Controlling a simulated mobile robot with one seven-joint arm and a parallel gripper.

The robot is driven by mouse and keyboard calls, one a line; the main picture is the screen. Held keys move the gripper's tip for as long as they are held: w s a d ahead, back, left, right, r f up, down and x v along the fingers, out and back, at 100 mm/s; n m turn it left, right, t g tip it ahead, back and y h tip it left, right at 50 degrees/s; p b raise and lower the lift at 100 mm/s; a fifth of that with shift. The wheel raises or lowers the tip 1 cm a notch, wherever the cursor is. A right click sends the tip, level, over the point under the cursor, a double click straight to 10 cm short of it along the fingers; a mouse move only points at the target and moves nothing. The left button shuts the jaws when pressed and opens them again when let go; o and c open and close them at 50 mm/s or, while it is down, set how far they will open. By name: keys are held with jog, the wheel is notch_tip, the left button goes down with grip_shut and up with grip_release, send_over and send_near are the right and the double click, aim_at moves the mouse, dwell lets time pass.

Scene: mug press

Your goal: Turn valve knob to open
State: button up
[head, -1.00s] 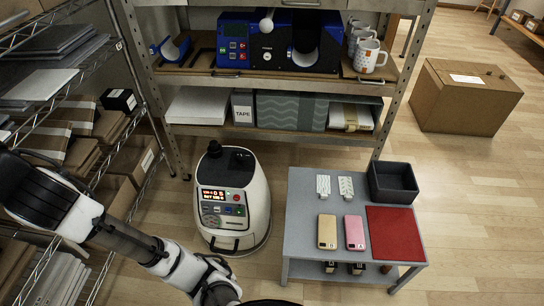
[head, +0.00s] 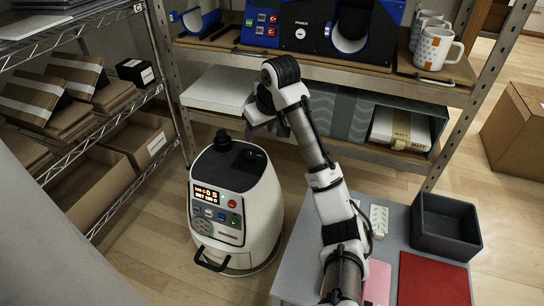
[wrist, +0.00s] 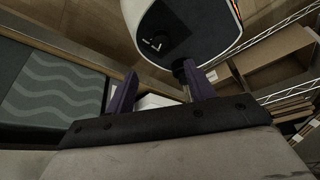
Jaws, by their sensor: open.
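A white rounded machine (head: 232,205) with a black top, a lit display and buttons stands on the floor at the left of the head view. A black knob-like cap (head: 223,140) rises from its top; I take it for the valve knob but cannot be sure. My gripper (head: 282,130) is open, to the right of the machine's top and a little above it. The wrist view shows my gripper's two purple fingers (wrist: 160,88) apart. The machine (wrist: 185,20) is beyond them, and a black cap (wrist: 181,67) shows close to the right fingertip; I cannot tell whether they touch.
A shelf unit stands behind, with a blue press (head: 310,30), white mugs (head: 433,48) and boxes. A grey table (head: 293,265) with a dark bin (head: 445,225) and a red mat (head: 432,280) is at the right. A wire rack (head: 115,95) stands left.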

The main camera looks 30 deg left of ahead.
aim_at(251, 156)
jog(key=b+x, duration=0.4)
jog(key=x, duration=0.9)
jog(key=shift+s+a+f, duration=0.1)
jog(key=shift+a+f, duration=0.1)
jog(key=c, duration=1)
